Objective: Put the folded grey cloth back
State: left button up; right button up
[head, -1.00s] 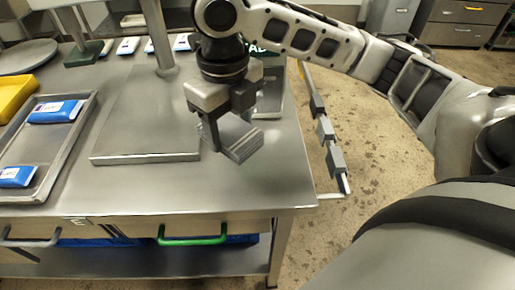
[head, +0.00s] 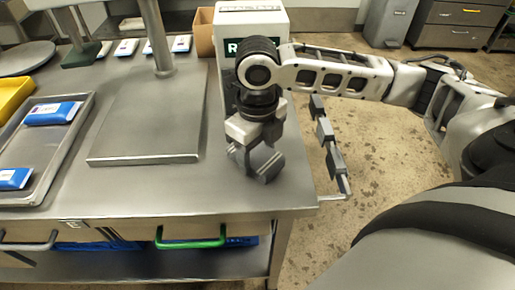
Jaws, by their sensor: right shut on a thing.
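My right gripper (head: 252,168) is shut on the folded grey cloth (head: 270,167), a small grey piece at its fingertips. The gripper is over the right part of the steel table, near its right edge. The fingers hide part of the cloth, and I cannot tell whether it touches the tabletop. My left gripper is not in view.
A rail (head: 341,184) with several grey blocks runs along the table's right side. A white box (head: 250,22) stands behind my right gripper, beside a cardboard box (head: 204,32). A flat steel plate with a post (head: 145,140) is left of the gripper. A tray (head: 60,155) holds blue packs.

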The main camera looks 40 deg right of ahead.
aim_at(257, 154)
jog(key=shift+f, duration=0.1)
jog(key=o, duration=0.9)
notch_tip(257, 154, up, 12)
jog(key=shift+r+p, duration=0.15)
jog(key=shift+p, duration=0.55)
